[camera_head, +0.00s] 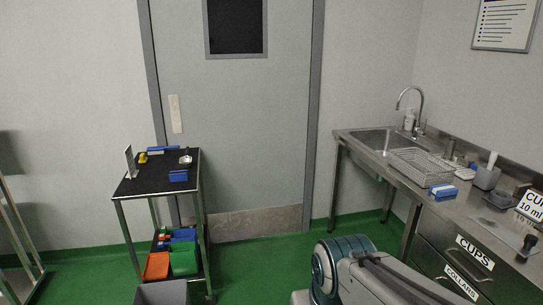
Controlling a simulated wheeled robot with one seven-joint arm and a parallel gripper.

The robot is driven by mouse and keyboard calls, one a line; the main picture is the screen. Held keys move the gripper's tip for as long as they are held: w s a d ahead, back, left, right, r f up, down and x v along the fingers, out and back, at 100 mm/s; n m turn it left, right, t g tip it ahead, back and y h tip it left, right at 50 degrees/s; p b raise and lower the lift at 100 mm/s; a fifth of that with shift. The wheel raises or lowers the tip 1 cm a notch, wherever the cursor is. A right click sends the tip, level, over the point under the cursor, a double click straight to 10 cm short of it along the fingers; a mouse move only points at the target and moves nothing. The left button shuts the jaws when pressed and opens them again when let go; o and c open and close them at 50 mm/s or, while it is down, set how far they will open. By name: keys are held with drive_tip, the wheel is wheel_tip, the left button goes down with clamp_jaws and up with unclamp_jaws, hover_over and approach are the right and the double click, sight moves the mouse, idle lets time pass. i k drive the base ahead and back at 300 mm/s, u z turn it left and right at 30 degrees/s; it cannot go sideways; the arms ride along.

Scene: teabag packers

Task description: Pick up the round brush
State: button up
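I cannot clearly make out a round brush; the small items are too small to tell. A small pale item with a dark handle (186,158) lies on the black top of the trolley (140,186). A grey holder (486,178) with a white handle (492,160) sticking up stands on the steel counter (453,207) at the right. A small dark upright item (529,243) stands near the counter's front right. My gripper is not in view; only a part of my arm shows at the bottom right, apart from these items.
Blue items (178,176), a yellow item (143,158) and an upright white plate (131,162) are on the trolley. Bins (157,266) sit below. A wire basket (422,168) is beside the sink (378,141). Green floor (262,249) is clear between trolley and counter.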

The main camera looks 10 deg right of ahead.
sight(493, 156)
drive_tip(key=z, duration=0.05)
drive_tip(key=i, duration=1.5)
drive_tip(key=z, duration=0.55)
drive_tip(key=i, duration=1.4)
drive_tip(key=z, duration=1.95)
drive_tip(key=i, duration=1)
drive_tip(key=z, duration=0.75)
